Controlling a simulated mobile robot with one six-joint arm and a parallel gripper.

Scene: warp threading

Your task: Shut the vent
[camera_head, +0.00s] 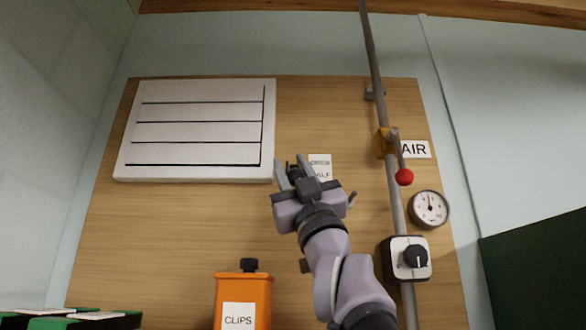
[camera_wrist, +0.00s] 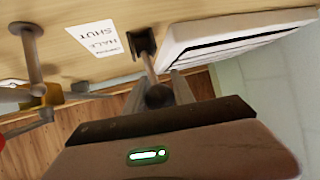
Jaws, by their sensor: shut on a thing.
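The white vent (camera_head: 190,150) is mounted on the upper left of the wooden board, with thin dark gaps between its slats. It also shows edge-on in the wrist view (camera_wrist: 235,33). A small lever with a dark round knob (camera_wrist: 160,96) sticks out from a black mount (camera_wrist: 142,42) beside the vent. My gripper (camera_head: 294,168) is shut on this lever, its two fingers either side of the knob. In the head view the lever is mostly hidden by my gripper. A white label (camera_wrist: 97,38) reading "HALF" and "SHUT" is next to the mount; its top line is unclear.
A vertical grey pipe (camera_head: 375,60) with a red-knobbed yellow valve (camera_head: 385,143) runs right of my arm. An orange CLIPS container (camera_head: 228,288) stands below. The board's left middle is clear.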

